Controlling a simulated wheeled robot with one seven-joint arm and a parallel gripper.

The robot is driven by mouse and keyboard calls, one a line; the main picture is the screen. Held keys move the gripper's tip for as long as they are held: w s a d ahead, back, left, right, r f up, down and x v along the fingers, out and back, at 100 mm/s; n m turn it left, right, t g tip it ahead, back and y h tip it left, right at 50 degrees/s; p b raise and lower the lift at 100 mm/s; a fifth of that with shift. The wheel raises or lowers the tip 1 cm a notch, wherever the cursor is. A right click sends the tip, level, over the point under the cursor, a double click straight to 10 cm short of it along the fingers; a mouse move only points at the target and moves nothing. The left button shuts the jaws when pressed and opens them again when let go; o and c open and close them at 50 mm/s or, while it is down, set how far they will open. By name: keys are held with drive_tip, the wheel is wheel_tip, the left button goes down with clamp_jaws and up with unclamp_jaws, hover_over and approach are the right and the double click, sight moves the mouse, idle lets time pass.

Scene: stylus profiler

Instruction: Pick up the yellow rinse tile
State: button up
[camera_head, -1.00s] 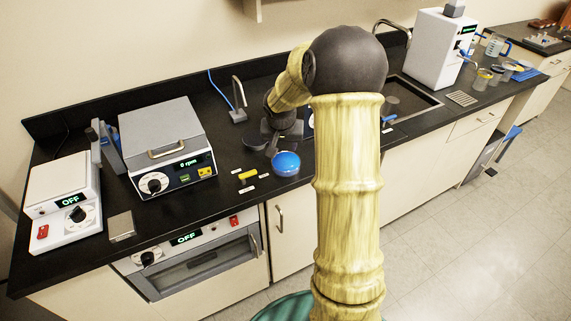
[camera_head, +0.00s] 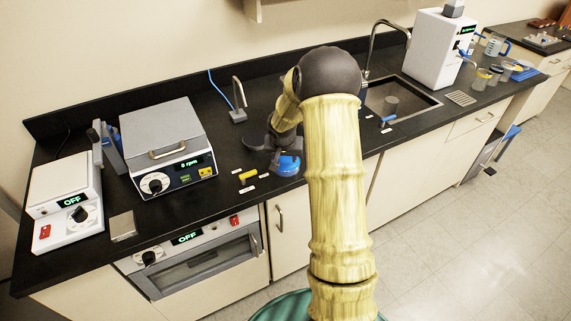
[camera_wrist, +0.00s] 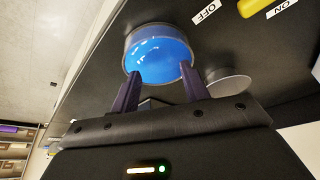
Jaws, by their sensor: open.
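A small yellow piece (camera_head: 248,176), the only candidate I see for the yellow rinse tile, lies on the black counter among small white labels. In the wrist view the yellow piece (camera_wrist: 252,5) is cut off by the top edge, between labels reading OFF and ON. My gripper (camera_head: 272,150) is low over the counter, to the right of and behind the yellow piece. In the wrist view my gripper (camera_wrist: 158,80) has its fingers apart with no yellow piece between them. A round blue-topped object (camera_wrist: 160,55) lies just ahead of the fingertips; contact cannot be told.
The blue-topped object (camera_head: 288,165) stands near the counter's front edge. A grey round dish (camera_wrist: 228,82) is beside the right finger. A white device reading 0 rpm (camera_head: 168,145) stands left of the yellow piece. The sink (camera_head: 400,100) is to the right.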

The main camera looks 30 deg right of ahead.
sight(285, 163)
drive_tip(key=shift+x, duration=1.9)
drive_tip(key=shift+s, duration=0.1)
drive_tip(key=c, duration=0.8)
wheel_tip(285, 163, up, 10)
drive_tip(key=shift+r, duration=0.1)
